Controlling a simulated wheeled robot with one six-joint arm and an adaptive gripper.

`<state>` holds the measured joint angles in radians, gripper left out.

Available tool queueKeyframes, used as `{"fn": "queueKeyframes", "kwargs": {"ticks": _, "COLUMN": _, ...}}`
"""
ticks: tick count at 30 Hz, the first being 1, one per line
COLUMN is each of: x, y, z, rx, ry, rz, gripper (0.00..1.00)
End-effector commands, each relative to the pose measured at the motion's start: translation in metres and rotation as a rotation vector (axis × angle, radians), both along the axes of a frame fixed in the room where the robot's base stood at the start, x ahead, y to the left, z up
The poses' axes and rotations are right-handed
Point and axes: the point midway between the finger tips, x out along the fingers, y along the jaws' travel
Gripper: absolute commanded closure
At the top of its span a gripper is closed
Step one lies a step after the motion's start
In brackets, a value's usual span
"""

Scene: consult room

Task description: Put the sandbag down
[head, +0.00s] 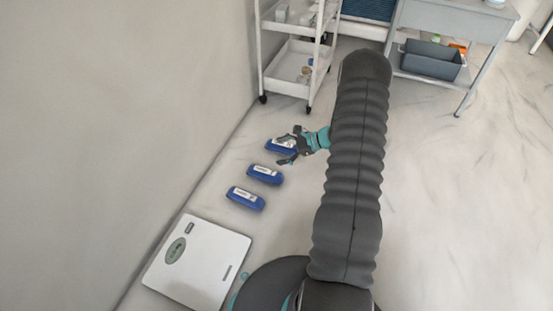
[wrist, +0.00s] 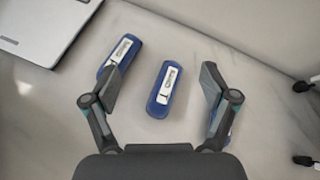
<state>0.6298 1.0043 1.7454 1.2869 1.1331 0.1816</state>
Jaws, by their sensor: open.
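Three blue sandbags with white labels lie in a row on the floor: a near one (head: 246,199), a middle one (head: 265,174) and a far one (head: 272,147). My gripper (head: 289,146) is open at the far sandbag and partly covers it in the head view. In the wrist view my gripper (wrist: 160,72) has its fingers spread wide. The middle sandbag (wrist: 157,103) shows between them, the near sandbag (wrist: 128,45) lies beside the left finger, and the far one is mostly hidden behind the right finger. No sandbag is clamped.
A white scale (head: 205,262) lies on the floor by the wall, nearer than the sandbags. A white wheeled cart (head: 291,83) stands beyond them. A grey table (head: 455,18) with a dark bin (head: 430,62) stands at the back right. The floor at right is clear.

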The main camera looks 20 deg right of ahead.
Motion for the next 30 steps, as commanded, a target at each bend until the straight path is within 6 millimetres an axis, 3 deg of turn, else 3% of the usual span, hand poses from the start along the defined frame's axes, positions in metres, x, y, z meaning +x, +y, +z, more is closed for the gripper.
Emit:
{"fn": "queueKeyframes", "kwargs": {"ticks": 3, "x": -0.002, "y": 0.018, "z": 0.038, "rx": -0.069, "ry": -0.035, "rz": 0.094, "gripper": 0.15}}
{"fn": "queueKeyframes", "kwargs": {"ticks": 12, "x": -0.021, "y": 0.061, "z": 0.119, "rx": -0.242, "ry": -0.117, "rz": 0.323, "gripper": 0.15}}
{"fn": "queueKeyframes", "kwargs": {"ticks": 20, "x": -0.05, "y": 0.095, "z": 0.179, "rx": -0.4, "ry": -0.193, "rz": 0.509, "gripper": 0.15}}
{"fn": "queueKeyframes", "kwargs": {"ticks": 30, "x": -0.1, "y": 0.132, "z": 0.246, "rx": -0.615, "ry": -0.303, "rz": 0.74, "gripper": 0.15}}
